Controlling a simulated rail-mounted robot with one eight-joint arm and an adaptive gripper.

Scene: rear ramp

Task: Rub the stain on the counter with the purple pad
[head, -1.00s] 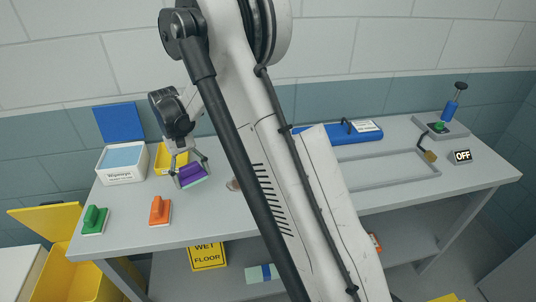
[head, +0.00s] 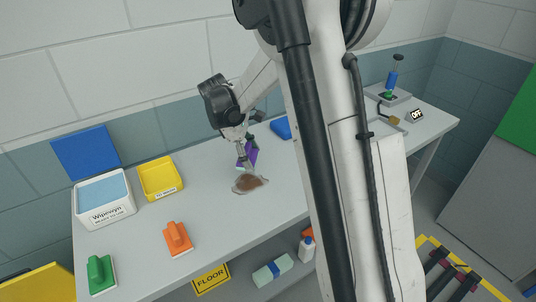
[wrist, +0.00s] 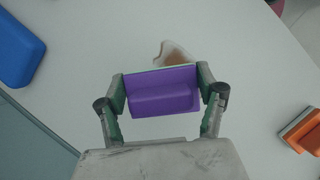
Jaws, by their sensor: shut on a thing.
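The purple pad (head: 250,155) is held in my gripper (head: 244,150), tilted, above the counter (head: 215,205) just behind the stain. In the wrist view the pad (wrist: 162,92) sits between both fingers of my gripper (wrist: 162,95), which are shut on its ends. The brown stain (head: 250,183) lies on the counter in the middle of the head view. In the wrist view the stain (wrist: 174,54) shows just beyond the pad, partly hidden by it. I cannot tell whether the pad touches the counter.
An orange pad (head: 177,239) and a green pad (head: 101,275) stand near the front left. A white wipes box (head: 104,212) and a yellow tray (head: 160,178) stand at the back left. A blue item (head: 281,128) lies behind my arm. The counter around the stain is clear.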

